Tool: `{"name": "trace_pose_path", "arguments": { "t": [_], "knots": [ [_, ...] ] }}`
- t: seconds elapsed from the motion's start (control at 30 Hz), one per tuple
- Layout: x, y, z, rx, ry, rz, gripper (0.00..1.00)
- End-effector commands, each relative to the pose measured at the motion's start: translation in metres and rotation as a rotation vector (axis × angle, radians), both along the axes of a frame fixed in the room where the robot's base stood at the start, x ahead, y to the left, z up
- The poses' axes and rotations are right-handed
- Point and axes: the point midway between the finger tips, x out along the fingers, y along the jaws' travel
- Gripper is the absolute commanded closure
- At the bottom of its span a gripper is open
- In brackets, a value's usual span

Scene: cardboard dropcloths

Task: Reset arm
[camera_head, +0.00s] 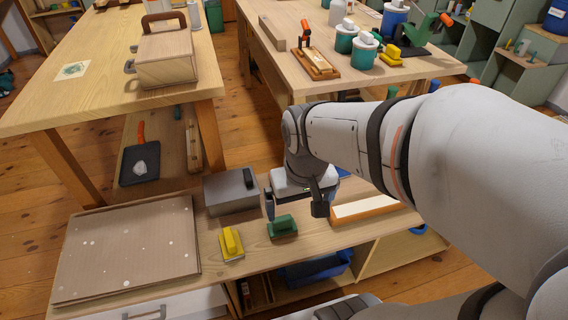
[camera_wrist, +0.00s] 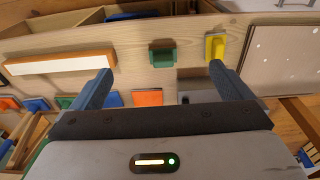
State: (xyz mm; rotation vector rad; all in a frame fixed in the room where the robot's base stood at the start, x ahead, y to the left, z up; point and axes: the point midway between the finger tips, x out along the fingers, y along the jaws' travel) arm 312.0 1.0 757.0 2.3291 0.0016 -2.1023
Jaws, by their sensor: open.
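My gripper (camera_head: 295,206) hangs above the low wooden bench (camera_head: 213,262), close to the green-handled block (camera_head: 283,226) in the head view. In the wrist view its two blue-grey fingers (camera_wrist: 160,70) are spread wide with nothing between them. The green-handled block (camera_wrist: 163,54) shows beyond the fingers, apart from them. The yellow-handled block (camera_head: 231,243) lies left of the green one and also shows in the wrist view (camera_wrist: 215,47). My arm reaches in from the right and hides part of the bench.
A grey box (camera_head: 230,194), an orange-edged white board (camera_head: 365,210) and speckled cardboard sheets (camera_head: 128,250) lie on the bench. A table with a wooden case (camera_head: 166,60) stands behind left. Another table (camera_head: 300,80) holds paint pots (camera_head: 364,50) behind my arm.

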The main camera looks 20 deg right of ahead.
Motion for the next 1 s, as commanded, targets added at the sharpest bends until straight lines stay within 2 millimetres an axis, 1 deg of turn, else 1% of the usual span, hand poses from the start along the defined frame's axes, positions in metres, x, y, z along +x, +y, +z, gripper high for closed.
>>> {"name": "trace_pose_path", "arguments": {
  "t": [0.03, 0.13, 0.37, 0.47, 0.57, 0.67, 0.7, 0.8, 0.87, 1.0],
  "knots": [
    [-0.004, -0.001, 0.002, 0.000, -0.004, -0.002, 0.02],
    [-0.008, -0.001, 0.004, 0.000, -0.005, -0.002, 0.02],
    [-0.008, -0.001, 0.004, 0.000, -0.004, -0.002, 0.02],
    [-0.007, -0.001, 0.011, 0.000, -0.007, -0.002, 0.02],
    [-0.006, 0.000, 0.033, 0.000, -0.016, -0.003, 0.02],
    [-0.005, 0.001, 0.068, 0.002, -0.033, -0.004, 0.02],
    [-0.004, 0.001, 0.083, 0.003, -0.042, -0.005, 0.02],
    [-0.003, 0.002, 0.120, 0.005, -0.062, -0.005, 0.02],
    [-0.002, 0.003, 0.141, 0.006, -0.074, -0.007, 0.02],
    [0.000, 0.005, 0.190, 0.009, -0.104, -0.011, 0.02]
  ]
}}
